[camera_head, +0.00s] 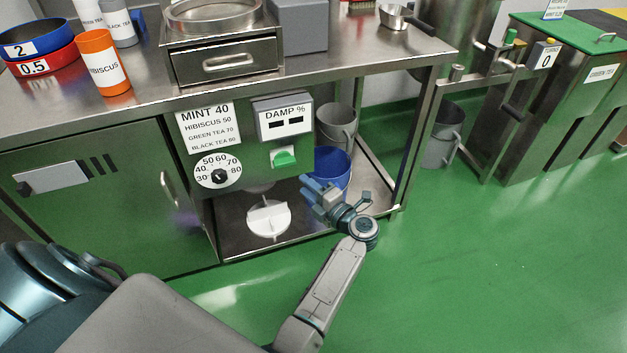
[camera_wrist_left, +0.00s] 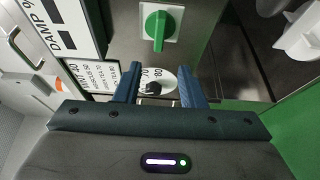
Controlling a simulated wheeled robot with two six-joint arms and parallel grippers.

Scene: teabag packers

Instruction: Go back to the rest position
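My left gripper (camera_head: 322,194) is in front of the steel bench, a little below and right of the green switch (camera_head: 284,158). Its two blue fingers (camera_wrist_left: 160,88) stand apart in the left wrist view, with nothing between them. The black dial (camera_head: 219,177) is on the panel left of the gripper, and it also shows beyond the fingers in the left wrist view (camera_wrist_left: 153,89). The green switch shows above the fingers there (camera_wrist_left: 156,28). My right gripper is not in view.
The bench top (camera_head: 130,105) carries an orange hibiscus cup (camera_head: 103,62), a red sieve (camera_head: 40,67) and a steel drawer unit (camera_head: 225,65). A blue bucket (camera_head: 334,165) stands on the lower shelf behind the gripper. Green floor (camera_head: 480,260) is clear to the right.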

